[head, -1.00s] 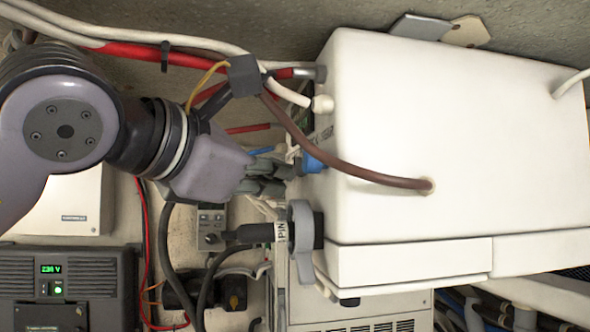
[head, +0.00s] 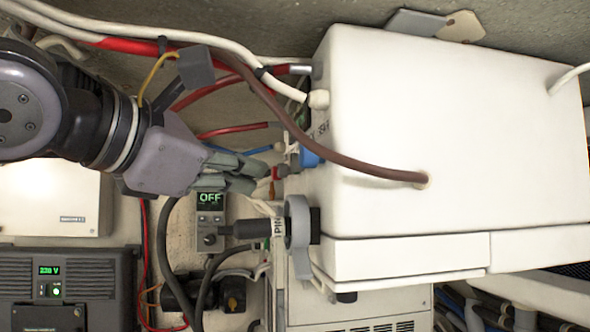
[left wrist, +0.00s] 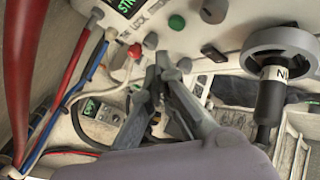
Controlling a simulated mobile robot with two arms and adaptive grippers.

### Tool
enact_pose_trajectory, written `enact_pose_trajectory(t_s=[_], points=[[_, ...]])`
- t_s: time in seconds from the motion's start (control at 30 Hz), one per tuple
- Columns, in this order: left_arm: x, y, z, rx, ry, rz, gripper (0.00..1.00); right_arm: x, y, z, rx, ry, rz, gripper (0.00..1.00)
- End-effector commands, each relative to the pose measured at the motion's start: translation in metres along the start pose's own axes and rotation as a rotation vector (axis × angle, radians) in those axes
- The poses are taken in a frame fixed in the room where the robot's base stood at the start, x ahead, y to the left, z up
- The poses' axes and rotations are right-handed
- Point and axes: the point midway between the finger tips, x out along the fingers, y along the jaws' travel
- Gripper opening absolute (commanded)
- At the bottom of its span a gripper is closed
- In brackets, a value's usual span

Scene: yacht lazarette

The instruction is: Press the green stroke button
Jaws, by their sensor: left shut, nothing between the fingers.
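The green button (left wrist: 177,22) is a small round dome on the white box's panel, in the left wrist view. In the head view that panel faces left and is seen almost edge-on, so I cannot pick out the button there. My left gripper (head: 258,176) is shut and empty, a short way left of the panel in the head view. In the left wrist view its fingertips (left wrist: 164,62) lie below and slightly left of the green button, and I see no contact with it. My right gripper is in neither view.
The white box (head: 450,140) fills the right side. A grey handwheel (head: 301,236) juts from it below my gripper. A brown hose (head: 330,158) and cables cross above. A small meter (head: 210,201) reads OFF.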

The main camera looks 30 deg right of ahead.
Motion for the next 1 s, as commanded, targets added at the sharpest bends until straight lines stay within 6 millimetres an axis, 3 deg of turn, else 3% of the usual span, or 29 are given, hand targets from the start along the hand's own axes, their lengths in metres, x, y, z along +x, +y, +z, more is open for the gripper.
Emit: enact_pose_trajectory(t_s=[0.33,1.0], points=[[-0.02,0.015,-0.015,0.0,0.0,0.0,0.0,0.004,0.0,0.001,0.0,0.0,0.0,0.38],[-0.021,0.015,-0.015,0.0,0.0,0.0,0.0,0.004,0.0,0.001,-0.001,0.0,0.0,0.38]])
